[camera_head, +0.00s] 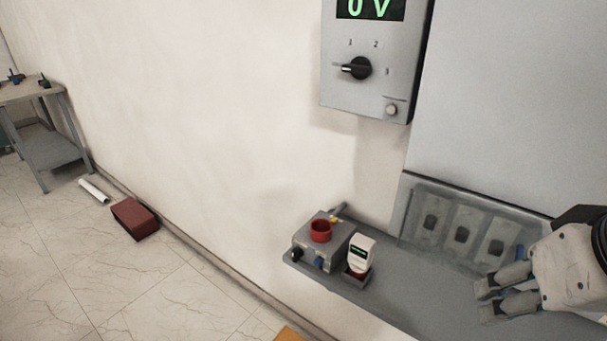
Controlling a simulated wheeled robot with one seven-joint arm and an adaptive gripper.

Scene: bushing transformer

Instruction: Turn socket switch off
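A grey panel (411,219) at the lower right carries a row of three light plates, each with a dark switch or socket piece: a left one (431,222), a middle one (462,235) and a right one (495,247). Which of them is the socket switch, and its on or off position, I cannot tell. My gripper (488,298) reaches in from the right edge, over the grey shelf and in front of the right plate, apparently apart from it. Its two fingers look slightly apart, with nothing visible held between them.
A control box (345,95) with a black knob (357,68) and a display hangs above. A grey device with a red ring (320,231) and a white meter (361,252) stand on the shelf's (400,300) left end. A brown box (135,218) lies on the floor.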

